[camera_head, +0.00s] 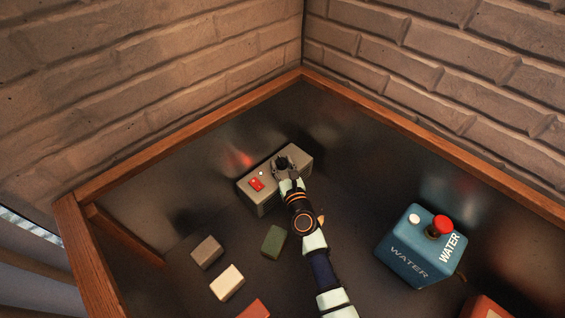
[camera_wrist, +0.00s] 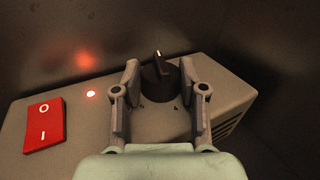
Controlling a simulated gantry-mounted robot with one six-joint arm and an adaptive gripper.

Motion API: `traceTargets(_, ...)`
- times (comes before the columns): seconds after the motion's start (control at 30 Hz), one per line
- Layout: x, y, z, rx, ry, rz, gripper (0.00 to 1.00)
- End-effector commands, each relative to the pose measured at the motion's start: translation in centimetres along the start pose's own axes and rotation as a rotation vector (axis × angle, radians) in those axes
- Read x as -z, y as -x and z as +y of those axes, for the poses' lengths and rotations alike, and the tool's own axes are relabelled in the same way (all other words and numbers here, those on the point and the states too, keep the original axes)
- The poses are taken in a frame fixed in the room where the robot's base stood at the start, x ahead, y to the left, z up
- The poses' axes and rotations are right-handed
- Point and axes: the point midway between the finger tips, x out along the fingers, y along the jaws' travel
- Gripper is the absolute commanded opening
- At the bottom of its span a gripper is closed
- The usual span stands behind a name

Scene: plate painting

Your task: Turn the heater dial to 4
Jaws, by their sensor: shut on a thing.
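The heater (camera_head: 268,203) is a grey box near the back corner of the dark surface. In the wrist view its top (camera_wrist: 60,155) carries a black round dial (camera_wrist: 158,84) with a raised ridge. A white mark on the ridge points to the back. Small printed marks show near the dial's front edge, too small to read. A red rocker switch (camera_wrist: 43,124) sits at the left, with a lit lamp (camera_wrist: 91,94) beside it. In the head view my gripper (camera_head: 283,167) partly covers the dial.
A blue WATER box (camera_head: 404,260) with a red button (camera_head: 442,225) stands at the right. Grey (camera_head: 207,252), cream (camera_head: 227,283), green (camera_head: 274,241) and red (camera_head: 254,309) blocks lie in front of the heater. A wooden rim (camera_head: 200,134) and brick walls bound the back.

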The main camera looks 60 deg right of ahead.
Motion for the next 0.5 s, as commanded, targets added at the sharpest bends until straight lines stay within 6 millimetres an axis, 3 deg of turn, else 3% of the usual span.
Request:
traceTargets(0.07,0.03,0.00,-0.02,0.000,0.002,0.000,0.07)
traceTargets(0.1,0.03,0.00,-0.01,0.000,0.002,0.000,0.47)
traceTargets(0.2,0.02,0.00,-0.01,-0.001,0.001,0.000,0.63)
traceTargets(0.23,0.02,0.00,-0.02,-0.001,0.001,0.000,0.67)
traceTargets(0.5,0.01,-0.01,-0.01,-0.001,0.000,0.000,0.67)
